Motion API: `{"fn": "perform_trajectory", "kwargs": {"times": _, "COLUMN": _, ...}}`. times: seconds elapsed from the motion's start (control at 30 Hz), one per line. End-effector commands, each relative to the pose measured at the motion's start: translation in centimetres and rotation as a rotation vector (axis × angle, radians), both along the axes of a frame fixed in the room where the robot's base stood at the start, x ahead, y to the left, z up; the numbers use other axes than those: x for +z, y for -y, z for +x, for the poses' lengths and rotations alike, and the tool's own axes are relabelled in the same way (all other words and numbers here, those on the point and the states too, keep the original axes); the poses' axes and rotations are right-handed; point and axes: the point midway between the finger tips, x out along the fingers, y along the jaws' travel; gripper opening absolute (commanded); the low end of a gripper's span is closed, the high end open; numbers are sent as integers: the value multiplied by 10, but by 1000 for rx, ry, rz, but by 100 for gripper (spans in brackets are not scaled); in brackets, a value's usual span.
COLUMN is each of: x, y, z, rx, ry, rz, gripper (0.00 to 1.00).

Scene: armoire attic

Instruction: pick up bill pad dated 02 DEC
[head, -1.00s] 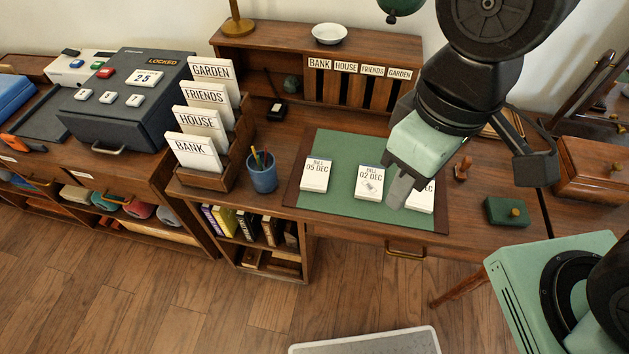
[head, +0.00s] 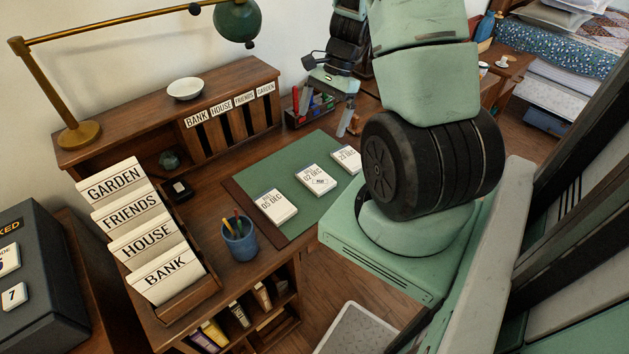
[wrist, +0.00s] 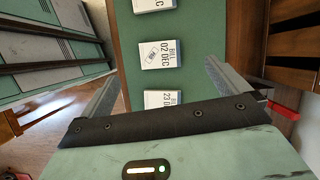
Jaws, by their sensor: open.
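The bill pad dated 02 DEC (head: 315,181) is a white block lying flat on the green desk mat (head: 262,179), between two similar pads. In the wrist view the 02 DEC pad (wrist: 161,54) lies beyond my gripper, between the lines of its fingers.
A blue pencil cup (head: 240,240) and a rack of labelled cards (head: 150,240) stand left of the mat. A pigeonhole shelf (head: 232,125) runs along the back. A pen holder (head: 309,112) stands near my gripper. The mat around the pads is clear.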

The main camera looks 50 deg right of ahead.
Motion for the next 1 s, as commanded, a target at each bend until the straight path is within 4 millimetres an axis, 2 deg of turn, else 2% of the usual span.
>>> {"fn": "perform_trajectory", "kwargs": {"times": 0.03, "x": -6, "y": 13, "z": -8, "rx": -57, "ry": -10, "rz": 3, "gripper": 100}}
{"fn": "perform_trajectory", "kwargs": {"times": 0.1, "x": -11, "y": 24, "z": -15, "rx": -106, "ry": -21, "rz": 5, "gripper": 100}}
{"fn": "perform_trajectory", "kwargs": {"times": 0.2, "x": -21, "y": 26, "z": -17, "rx": -131, "ry": -26, "rz": 7, "gripper": 100}}
{"fn": "perform_trajectory", "kwargs": {"times": 0.7, "x": -109, "y": -11, "z": -8, "rx": -128, "ry": -27, "rz": 8, "gripper": 100}}
{"fn": "perform_trajectory", "kwargs": {"times": 1.0, "x": -130, "y": -18, "z": -6, "rx": -126, "ry": -24, "rz": 7, "gripper": 100}}
